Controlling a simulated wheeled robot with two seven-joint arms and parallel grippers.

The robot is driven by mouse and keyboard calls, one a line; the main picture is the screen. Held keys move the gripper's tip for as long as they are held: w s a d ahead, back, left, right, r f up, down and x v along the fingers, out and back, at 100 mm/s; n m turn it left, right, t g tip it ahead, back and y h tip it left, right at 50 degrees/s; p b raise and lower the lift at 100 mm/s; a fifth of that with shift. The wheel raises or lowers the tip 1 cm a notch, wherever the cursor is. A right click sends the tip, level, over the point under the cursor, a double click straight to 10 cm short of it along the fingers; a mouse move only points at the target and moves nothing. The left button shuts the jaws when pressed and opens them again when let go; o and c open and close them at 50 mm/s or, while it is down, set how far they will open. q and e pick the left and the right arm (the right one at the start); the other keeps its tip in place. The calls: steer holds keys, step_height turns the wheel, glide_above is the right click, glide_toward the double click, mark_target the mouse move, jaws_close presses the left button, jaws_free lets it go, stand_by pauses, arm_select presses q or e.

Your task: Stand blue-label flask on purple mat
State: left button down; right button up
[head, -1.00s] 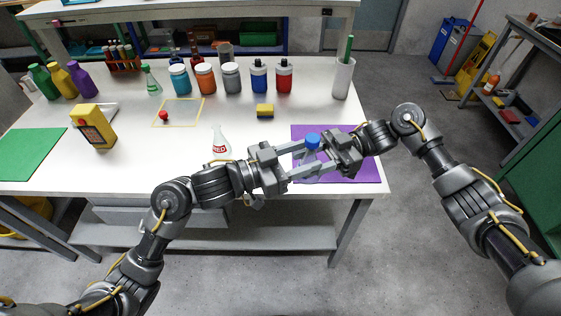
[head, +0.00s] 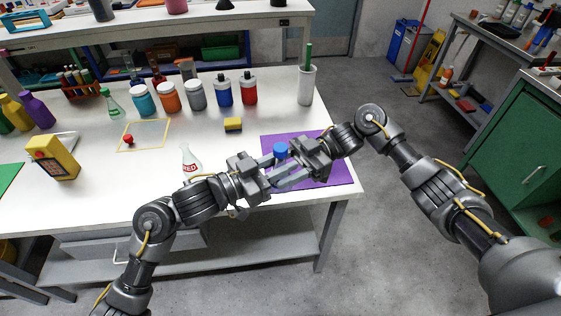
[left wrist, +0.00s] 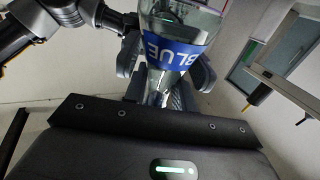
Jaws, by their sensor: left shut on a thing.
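The blue-label flask is between my two grippers above the purple mat (head: 335,172). In the head view, only its blue part (head: 281,150) shows clearly, above the fingers. In the left wrist view, the clear glass flask (left wrist: 172,52) has its wide end up, its narrow neck down, and the word BLUE upside down in the picture. My left gripper (head: 285,172) is shut on the flask. My right gripper (head: 288,163) faces it from the right, close to the flask; its finger gap is hidden. I cannot tell whether the flask touches the mat.
A red-label flask (head: 190,162) stands left of my left gripper. A yellow sponge (head: 233,124) lies behind, and a white cup (head: 306,86) stands at the back right. Several jars and bottles line the back. A yellow device (head: 52,157) is at the left. The mat's right part is bare.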

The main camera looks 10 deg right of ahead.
steer(key=shift+o, duration=1.4)
steer(key=shift+d, duration=0.1)
steer(key=v, duration=1.2)
steer(key=shift+w, duration=0.1)
